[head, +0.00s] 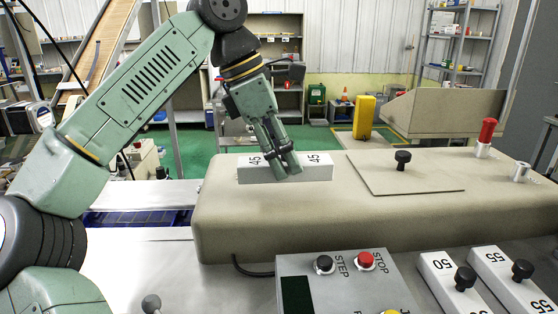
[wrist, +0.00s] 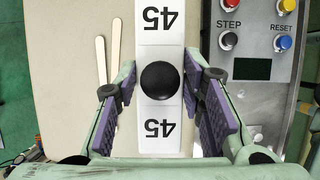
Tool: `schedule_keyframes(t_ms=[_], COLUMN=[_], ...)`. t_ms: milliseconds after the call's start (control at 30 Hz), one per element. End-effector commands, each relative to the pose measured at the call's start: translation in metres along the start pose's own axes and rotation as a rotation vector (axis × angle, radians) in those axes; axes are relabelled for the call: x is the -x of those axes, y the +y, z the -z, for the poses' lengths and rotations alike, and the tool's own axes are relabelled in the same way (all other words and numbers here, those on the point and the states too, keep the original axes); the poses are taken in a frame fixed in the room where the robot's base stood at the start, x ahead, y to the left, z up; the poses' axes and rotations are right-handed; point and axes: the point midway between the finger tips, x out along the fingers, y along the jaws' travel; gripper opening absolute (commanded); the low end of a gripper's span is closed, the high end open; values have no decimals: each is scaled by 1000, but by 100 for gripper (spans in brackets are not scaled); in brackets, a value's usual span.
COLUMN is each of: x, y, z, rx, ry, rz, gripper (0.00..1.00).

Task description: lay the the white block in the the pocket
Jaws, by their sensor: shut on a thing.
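The white block (head: 318,168) marked 45 at both ends is at the left part of the beige machine top (head: 300,222). In the wrist view the block (wrist: 160,32) lies lengthwise in the middle, with a round black knob (wrist: 160,82) on it. My gripper (head: 288,174) is down at the middle of the block and shut on it. The wrist view shows my gripper (wrist: 160,70) with one purple-padded finger on each side of the knob. I cannot tell whether the block touches the surface below. No pocket can be made out.
Two wooden sticks (wrist: 107,75) lie beside the block. A flat plate with a black knob (head: 403,172) and a red-topped post (head: 486,138) stand to the right. White blocks marked 50 (head: 440,268) and 55 (head: 505,272) and a button panel (head: 340,285) are in front.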

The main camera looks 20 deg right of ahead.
Motion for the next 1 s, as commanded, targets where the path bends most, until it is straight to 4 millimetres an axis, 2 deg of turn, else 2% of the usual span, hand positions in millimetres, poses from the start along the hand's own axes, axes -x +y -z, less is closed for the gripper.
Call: schedule_keyframes(t_ms=[200, 433, 800, 833, 1000], x=[2, -30, -36, -36, -36], y=[16, 15, 15, 15, 15], z=[4, 18, 20, 20, 20], rx=[1, -2, -1, -1, -1], ry=[-1, -1, -1, 0, 0], rz=[2, 2, 1, 1, 1], gripper=[0, 0, 0, 37, 49])
